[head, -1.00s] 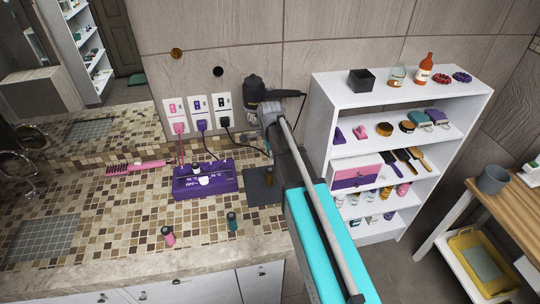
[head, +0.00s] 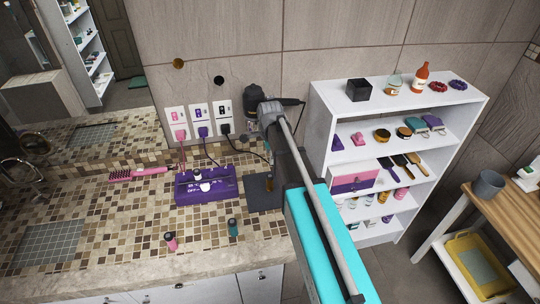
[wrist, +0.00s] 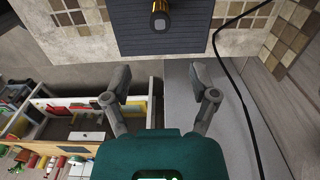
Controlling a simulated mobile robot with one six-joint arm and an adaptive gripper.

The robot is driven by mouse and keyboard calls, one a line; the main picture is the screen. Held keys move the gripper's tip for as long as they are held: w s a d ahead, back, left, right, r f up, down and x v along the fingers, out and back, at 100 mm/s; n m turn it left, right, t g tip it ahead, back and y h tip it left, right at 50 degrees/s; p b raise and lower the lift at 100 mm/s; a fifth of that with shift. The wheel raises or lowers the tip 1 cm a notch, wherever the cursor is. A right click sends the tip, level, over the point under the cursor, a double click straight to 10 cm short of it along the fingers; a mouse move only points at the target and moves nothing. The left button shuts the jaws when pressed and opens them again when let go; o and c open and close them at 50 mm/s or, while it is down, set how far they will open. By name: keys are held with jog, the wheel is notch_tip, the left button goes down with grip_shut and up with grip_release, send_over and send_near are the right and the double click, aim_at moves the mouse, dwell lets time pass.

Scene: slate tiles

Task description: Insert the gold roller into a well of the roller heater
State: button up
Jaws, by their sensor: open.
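The gold roller (wrist: 160,18) stands on a dark mat (wrist: 195,40) at the top of the wrist view, its dark end towards the camera. The purple roller heater (head: 206,190) sits on the tiled counter left of the mat. Its wells are too small to make out clearly.
A pink roller (head: 170,241) and a teal roller (head: 233,228) stand near the counter's front edge. A pink brush (head: 138,174) lies left of the heater. Cords run from wall sockets (head: 202,122). A white shelf (head: 395,101) stands right of my arm.

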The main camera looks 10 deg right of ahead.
jog(key=shift+s, duration=0.1)
jog(key=s+n, duration=1.8)
jog(key=shift+d, duration=0.4)
jog(key=shift+s, duration=0.1)
jog(key=shift+o, duration=0.4)
jog(key=w+a+r+n+p, duration=0.1)
jog(key=w+n, duration=1.6)
jog(key=n, duration=0.1)
jog(key=shift+w+a+r, duration=0.25)
jog(key=shift+w+a, duration=0.05)
jog(key=shift+w, duration=0.1)
